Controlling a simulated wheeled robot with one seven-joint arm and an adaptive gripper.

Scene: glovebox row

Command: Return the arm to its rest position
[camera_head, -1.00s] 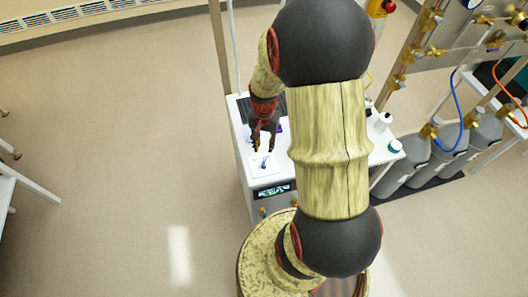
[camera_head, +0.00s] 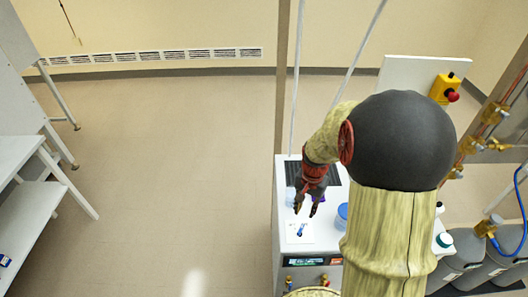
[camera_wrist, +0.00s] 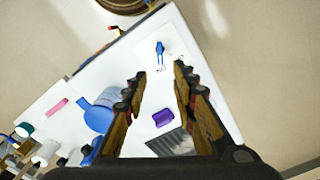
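My gripper (camera_head: 306,206) hangs above the white bench top (camera_head: 281,212) in the head view, its fingers pointing down. In the wrist view my gripper (camera_wrist: 158,78) has its two fingers spread apart with nothing between the tips. A small blue item (camera_wrist: 160,47) lies on a white sheet beyond the fingertips, apart from them; it also shows in the head view (camera_head: 301,230). A purple block (camera_wrist: 163,117) lies on the bench and shows between the fingers. My arm is bent, its large dark joint hiding part of the bench in the head view.
Grey gas cylinders (camera_head: 462,262) and an emergency-stop box (camera_head: 444,88) are at the right. A white shelf (camera_head: 30,205) stands left. Floor between is clear.

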